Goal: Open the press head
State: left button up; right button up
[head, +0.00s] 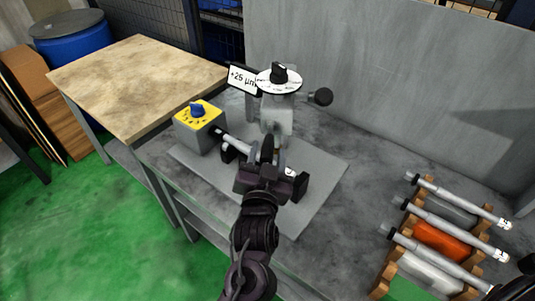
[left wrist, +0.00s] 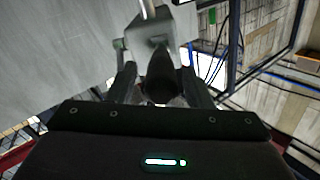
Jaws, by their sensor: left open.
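The press head (head: 277,122) is a light grey block on the machine at the back of the bench, with a white dial and black knob (head: 279,75) on top. A dark rounded handle (head: 267,147) shows in front of the block. My left gripper (head: 267,160) is at this handle, fingers pointing toward the machine. In the left wrist view the dark handle (left wrist: 161,72) lies between the two open fingers (left wrist: 160,88), below the grey block (left wrist: 150,38). I cannot tell whether either finger touches it.
A yellow-topped box with a blue knob (head: 198,112) stands left of the machine. A round black knob (head: 320,97) sticks out at its right. A wooden rack (head: 397,243) with several metal shafts stands at the right. A grey wall (head: 400,80) closes off the back.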

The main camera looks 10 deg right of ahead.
pick_arm(q)
jog(key=shift+s+a, duration=0.2)
jog(key=shift+s, duration=0.15)
jog(key=b+v, duration=0.1)
jog(key=v, duration=0.6)
jog(key=shift+b, duration=0.4)
